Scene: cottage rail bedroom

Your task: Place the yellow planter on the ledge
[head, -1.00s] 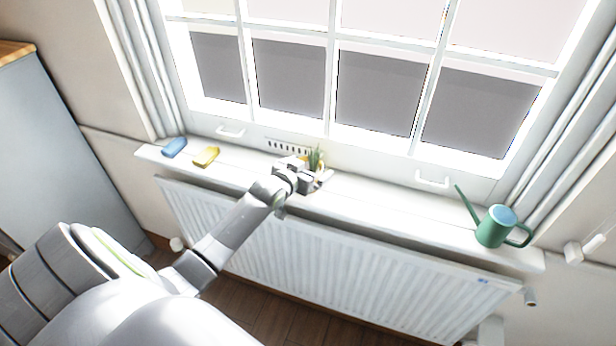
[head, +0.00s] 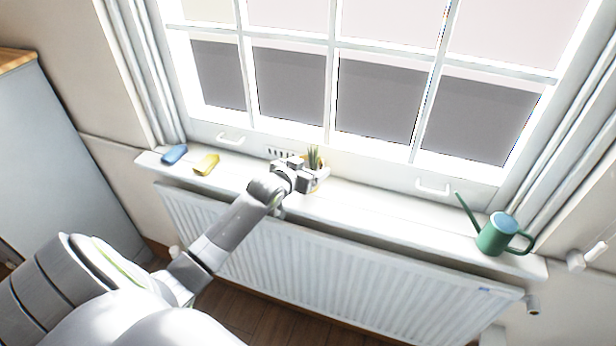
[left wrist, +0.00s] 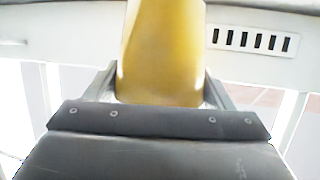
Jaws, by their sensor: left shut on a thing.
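The yellow planter (left wrist: 160,55) fills the middle of the left wrist view, between the two fingers of my left gripper (left wrist: 160,90). In the head view my left gripper (head: 312,176) is over the middle of the white window ledge (head: 370,208), shut on the planter. The planter's green spiky plant (head: 314,158) shows above the gripper; most of the pot is hidden behind the gripper there. I cannot tell whether the pot's base touches the ledge. My right gripper is not in view.
A blue thing (head: 174,154) and a yellow block-like thing (head: 206,164) lie at the ledge's left end. A green watering can (head: 497,234) stands at its right end. The ledge between gripper and can is clear. A white radiator (head: 330,255) is below.

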